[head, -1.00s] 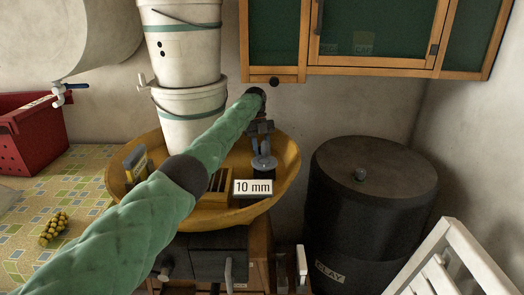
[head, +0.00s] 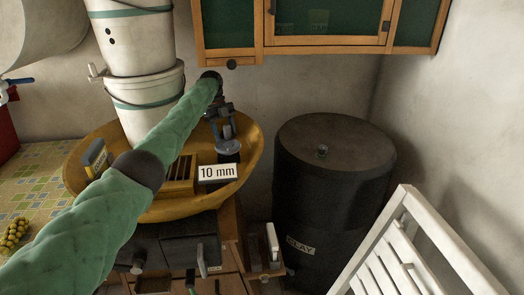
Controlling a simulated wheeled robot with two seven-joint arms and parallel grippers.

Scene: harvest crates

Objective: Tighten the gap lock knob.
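A grey round knob-like part (head: 228,147) stands on a dark post in the wide yellow basin (head: 252,160), just behind a white "10 mm" label (head: 217,173). I cannot tell for sure that it is the gap lock knob. My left arm, in a green sleeve, reaches across the basin. My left gripper (head: 225,129) is small and dark, pointing down right above the grey part. I cannot tell whether its fingers touch the part or are open or shut. My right gripper is not in view.
Two stacked white buckets (head: 140,85) stand at the basin's back left. A wall cabinet (head: 325,45) hangs above. A black clay drum (head: 330,180) and a white slatted chair (head: 405,250) are at the right. Dark boxes (head: 190,242) sit below the basin.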

